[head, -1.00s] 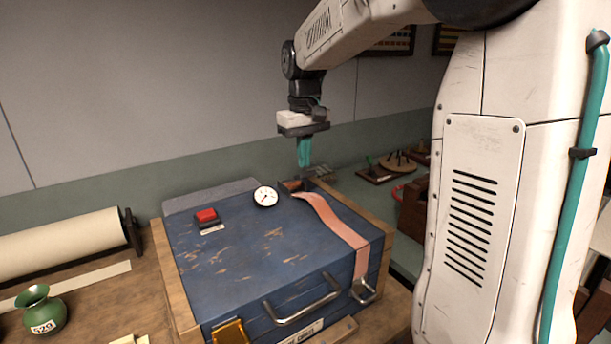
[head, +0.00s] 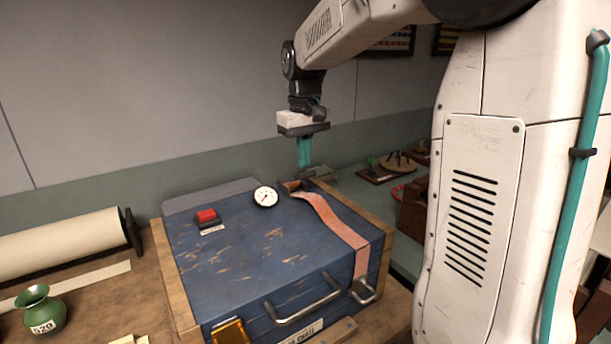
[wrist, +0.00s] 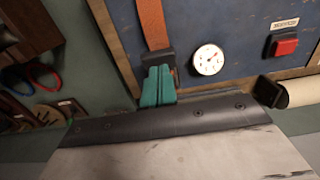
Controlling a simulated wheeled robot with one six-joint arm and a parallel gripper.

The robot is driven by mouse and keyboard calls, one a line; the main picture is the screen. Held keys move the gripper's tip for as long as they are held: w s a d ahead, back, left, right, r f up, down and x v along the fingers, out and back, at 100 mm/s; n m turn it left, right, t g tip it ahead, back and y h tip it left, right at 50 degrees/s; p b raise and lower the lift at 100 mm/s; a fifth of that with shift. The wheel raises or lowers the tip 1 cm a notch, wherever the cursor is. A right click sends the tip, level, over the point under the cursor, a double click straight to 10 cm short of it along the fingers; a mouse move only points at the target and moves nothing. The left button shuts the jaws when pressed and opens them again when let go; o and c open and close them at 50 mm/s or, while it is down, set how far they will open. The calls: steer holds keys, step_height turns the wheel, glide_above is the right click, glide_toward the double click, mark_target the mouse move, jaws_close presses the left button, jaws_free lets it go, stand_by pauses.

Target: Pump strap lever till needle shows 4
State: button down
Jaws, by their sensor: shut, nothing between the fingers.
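A blue worn case (head: 245,255) in a wooden frame lies on the bench. An orange strap (head: 335,222) runs over its right side, from a dark fitting at the back edge to a metal buckle (head: 363,291) at the front. A round white gauge (head: 265,196) sits near the back edge; it also shows in the wrist view (wrist: 208,60), its numbers too small to read. My gripper (head: 304,165) points down at the back end of the strap, its teal fingers (wrist: 158,84) shut and empty. In the wrist view the fingertips overlap the dark lever block (wrist: 158,60); contact is unclear.
A red button (head: 206,216) sits on the lid left of the gauge. A metal handle (head: 300,304) and a brass latch (head: 229,332) are on the case front.

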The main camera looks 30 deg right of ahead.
mark_target(306, 176)
steer(key=shift+f, duration=0.1)
steer(key=shift+s+f, duration=0.2)
steer(key=shift+f, duration=1.05)
steer(key=shift+s+f, duration=0.2)
steer(key=shift+f, duration=1.05)
steer(key=shift+r, duration=4.55)
steer(key=shift+w+f, duration=0.2)
steer(key=shift+f, duration=0.8)
steer(key=shift+w+f, duration=0.2)
steer(key=shift+f, duration=0.8)
